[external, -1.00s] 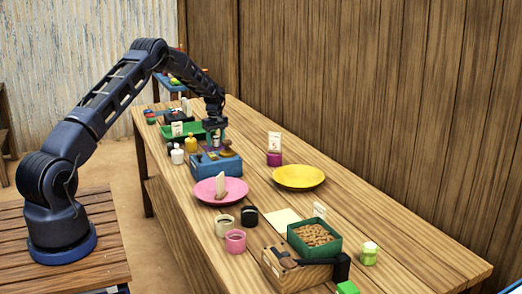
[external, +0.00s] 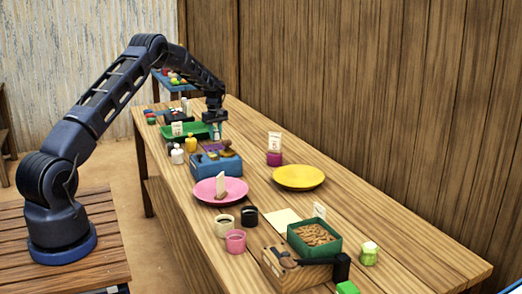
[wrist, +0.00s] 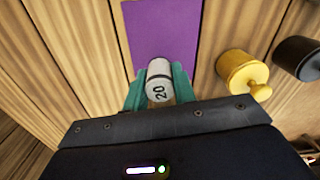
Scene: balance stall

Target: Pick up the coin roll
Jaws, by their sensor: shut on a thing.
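The coin roll (wrist: 159,82) is a short pale cylinder with "20" on its end. It sits between the two teal fingers of my gripper (wrist: 158,92) in the wrist view, and the fingers are closed on its sides. In the external view my gripper (external: 216,131) hangs over the far part of the table, above and behind the blue box (external: 228,167). The coin roll is too small to make out clearly there.
The wrist view shows a purple patch (wrist: 160,30), a yellow knobbed object (wrist: 240,72) and a black one (wrist: 298,57). A green tray (external: 188,130), pink plate (external: 235,191) and yellow plate (external: 299,177) stand on the table. Bare wood lies right of the yellow plate.

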